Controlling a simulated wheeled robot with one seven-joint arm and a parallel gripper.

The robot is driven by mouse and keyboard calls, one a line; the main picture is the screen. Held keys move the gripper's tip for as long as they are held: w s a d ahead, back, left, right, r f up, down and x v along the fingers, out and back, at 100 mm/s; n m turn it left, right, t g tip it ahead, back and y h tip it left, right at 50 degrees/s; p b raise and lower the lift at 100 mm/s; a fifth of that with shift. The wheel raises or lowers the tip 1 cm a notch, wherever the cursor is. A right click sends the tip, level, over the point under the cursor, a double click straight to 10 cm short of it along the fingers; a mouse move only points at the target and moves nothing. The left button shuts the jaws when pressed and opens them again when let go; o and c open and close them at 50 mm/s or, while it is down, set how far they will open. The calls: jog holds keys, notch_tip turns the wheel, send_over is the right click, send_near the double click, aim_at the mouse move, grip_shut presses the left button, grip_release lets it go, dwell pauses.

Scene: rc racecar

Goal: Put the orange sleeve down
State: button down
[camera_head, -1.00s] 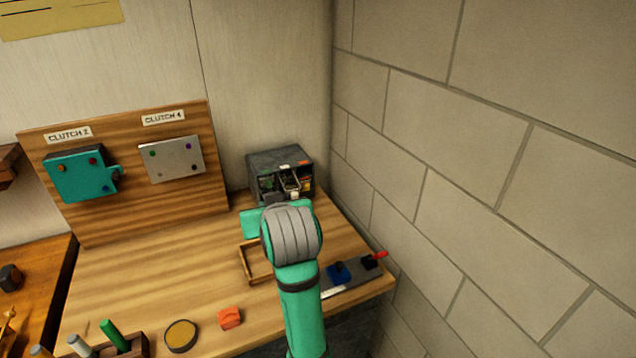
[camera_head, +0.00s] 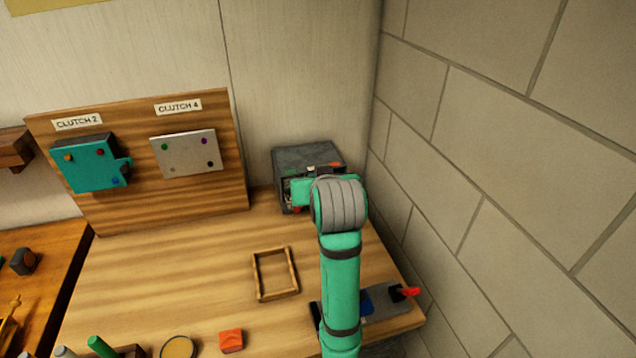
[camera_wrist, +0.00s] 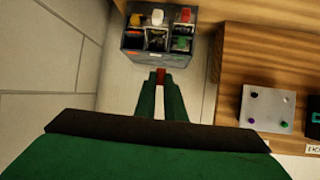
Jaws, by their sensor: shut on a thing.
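In the wrist view, my gripper (camera_wrist: 160,80) is shut on a small dark red-orange piece (camera_wrist: 161,73), which looks like the orange sleeve. It sticks out a little past the fingertips, close to the front edge of a grey compartment box (camera_wrist: 131,42). I cannot tell whether it touches the box. In the head view, my wrist covers part of the box (camera_head: 306,157), and the fingertips and held piece are mostly hidden. An empty wooden frame tray (camera_head: 259,278) lies on the bench in front of the box.
The box's compartments hold white, red and yellow parts. An orange block (camera_head: 232,340) and a round yellow-topped disc (camera_head: 179,348) lie at the bench front. A blue-and-red tool fixture (camera_head: 405,292) is at right. The clutch board (camera_head: 140,200) stands behind. A block wall bounds the right.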

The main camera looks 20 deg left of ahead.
jog(key=x, duration=0.4)
jog(key=d+x, duration=0.1)
jog(key=x, duration=0.3)
jog(key=f+x, duration=0.1)
jog(key=x, duration=0.3)
jog(key=shift+w+d+f, duration=0.1)
jog(key=shift+w+f, duration=0.05)
jog(key=shift+f, duration=0.1)
jog(key=shift+w+f, duration=0.55)
jog(key=shift+f, duration=0.05)
jog(key=shift+w+f, duration=0.2)
jog(key=shift+f, duration=0.1)
notch_tip(320, 180, down, 3)
jog(key=shift+f, duration=0.1)
jog(key=shift+f, duration=0.25)
